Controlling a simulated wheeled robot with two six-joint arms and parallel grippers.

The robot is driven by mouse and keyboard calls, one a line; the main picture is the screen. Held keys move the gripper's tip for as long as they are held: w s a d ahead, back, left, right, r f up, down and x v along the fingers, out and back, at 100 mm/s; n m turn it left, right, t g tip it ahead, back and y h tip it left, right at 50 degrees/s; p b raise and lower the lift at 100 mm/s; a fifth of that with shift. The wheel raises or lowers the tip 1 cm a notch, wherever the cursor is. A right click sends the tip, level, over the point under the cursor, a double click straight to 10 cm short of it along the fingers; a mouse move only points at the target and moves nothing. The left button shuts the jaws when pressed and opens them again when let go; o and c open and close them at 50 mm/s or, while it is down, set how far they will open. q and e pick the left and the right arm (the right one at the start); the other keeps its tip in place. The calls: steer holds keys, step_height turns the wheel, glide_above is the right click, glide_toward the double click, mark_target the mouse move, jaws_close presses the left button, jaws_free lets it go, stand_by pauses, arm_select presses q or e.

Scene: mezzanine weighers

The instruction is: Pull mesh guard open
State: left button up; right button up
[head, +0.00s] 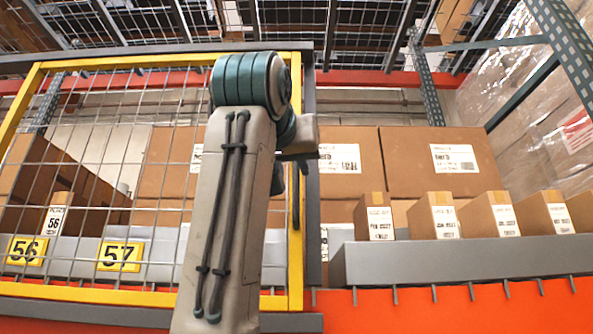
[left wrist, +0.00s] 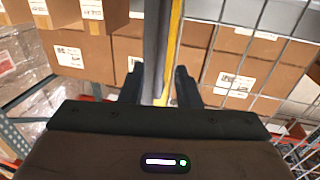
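The mesh guard (head: 78,291) is a yellow frame with a grey wire grid, covering the left bay in the head view. Its right upright lies alongside the grey post, with no visible gap. A thin dark upright bar (head: 296,205), probably its handle, shows on that upright, partly hidden by my arm. My left gripper (head: 303,160) is at this edge, partly hidden by its own wrist. In the left wrist view, the left gripper's (left wrist: 160,88) fingers are apart, with the guard's yellow upright (left wrist: 174,45) and the grey post seen between them. Contact cannot be told. My right gripper is out of view.
Yellow number plates 56 (head: 26,251) and 57 (head: 120,256) show behind the mesh. Right of the post, small cartons (head: 433,216) stand behind a grey ledge (head: 450,262) with several short pins below it. A wrapped pallet load (head: 520,90) stands at far right.

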mark_target(295, 176)
arm_select(q)
steer(key=w, duration=0.2)
steer(key=w+d+p, duration=0.1)
steer(key=w, duration=0.2)
steer(key=shift+w+f, duration=0.1)
steer(key=shift+w, duration=0.05)
jaws_close()
